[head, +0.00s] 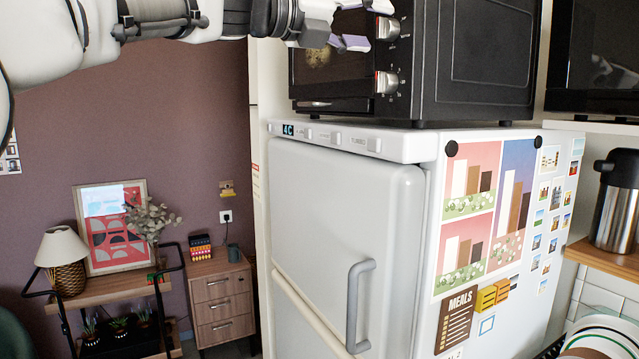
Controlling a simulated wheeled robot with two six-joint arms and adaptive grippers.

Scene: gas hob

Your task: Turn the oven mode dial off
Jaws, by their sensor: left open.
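A black countertop oven (475,55) sits on top of the white fridge, cut off by the top edge. Its front panel carries silver dials in a column: one partly cut off at the top, a middle dial (387,28) and a lower dial (386,82). Which one is the mode dial cannot be read. My left gripper (352,42) reaches in from the upper left in front of the oven, open and empty. Its fingertips are just left of the middle dial; whether they touch it is unclear. My right gripper is out of view.
The fridge (345,195) with a grey handle (353,300) stands below the oven. A steel flask (617,200) is on the counter at right. A wooden drawer unit (220,300) and lamp (63,255) stand at left, beyond open room.

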